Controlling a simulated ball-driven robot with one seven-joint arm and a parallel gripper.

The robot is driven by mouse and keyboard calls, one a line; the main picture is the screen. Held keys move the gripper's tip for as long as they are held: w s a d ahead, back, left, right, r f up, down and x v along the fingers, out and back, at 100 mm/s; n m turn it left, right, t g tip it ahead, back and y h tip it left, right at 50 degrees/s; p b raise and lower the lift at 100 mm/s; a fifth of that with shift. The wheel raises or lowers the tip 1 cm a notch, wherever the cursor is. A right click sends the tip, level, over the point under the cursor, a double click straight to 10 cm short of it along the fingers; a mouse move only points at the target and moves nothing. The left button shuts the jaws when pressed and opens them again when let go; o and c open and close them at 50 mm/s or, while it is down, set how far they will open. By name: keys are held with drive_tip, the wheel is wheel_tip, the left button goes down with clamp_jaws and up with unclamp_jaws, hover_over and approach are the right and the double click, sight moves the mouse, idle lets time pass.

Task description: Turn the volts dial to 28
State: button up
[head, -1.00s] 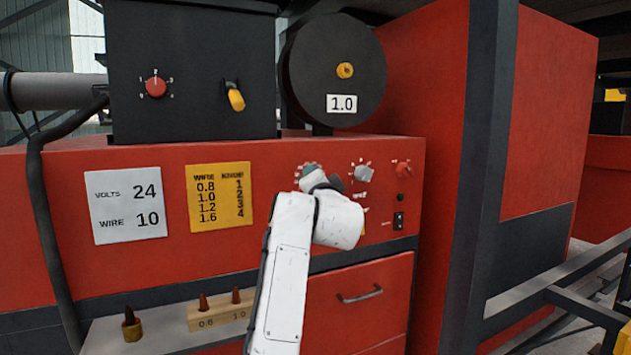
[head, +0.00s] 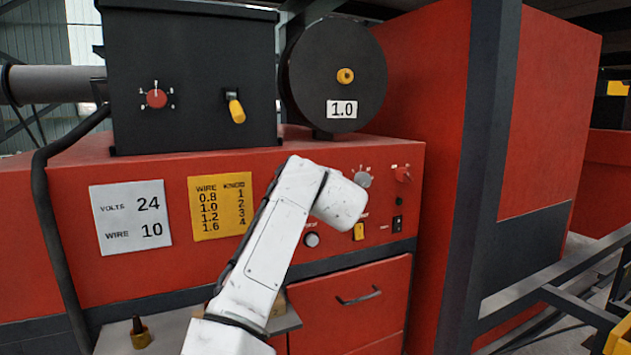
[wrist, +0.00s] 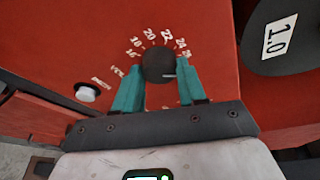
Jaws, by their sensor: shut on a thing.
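The volts dial (wrist: 157,62) is a dark round knob on the red panel in the wrist view. White numbers arc over it, with 16, 18, 20, 22 and 24 legible and smaller marks on the right partly covered by a finger. A pale pointer line on the knob points to the right, toward the right finger. My gripper (wrist: 162,68) has its teal fingers on both sides of the knob, shut on it. In the head view my white arm (head: 265,235) hides the dial and the fingers.
A white card (head: 131,217) reads VOLTS 24, WIRE 10, beside a yellow wire table (head: 220,207). A grey knob (head: 363,179) and a red knob (head: 403,174) sit right of my arm. A white round button (wrist: 86,92) is left of the dial.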

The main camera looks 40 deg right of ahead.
drive_tip(key=shift+d+f+m+y+p, duration=0.1)
drive_tip(key=shift+m+y+p, duration=0.3)
drive_tip(key=shift+m+p, duration=0.45)
drive_tip(key=shift+f+m, duration=0.1)
drive_tip(key=shift+m, duration=0.15)
drive_tip(key=o, duration=1.1)
drive_tip(key=shift+c, duration=0.2)
drive_tip(key=b+v, duration=0.3)
drive_tip(key=v, duration=0.7)
drive_tip(key=shift+s+r+b, duration=0.3)
drive_tip(key=shift+b, duration=0.05)
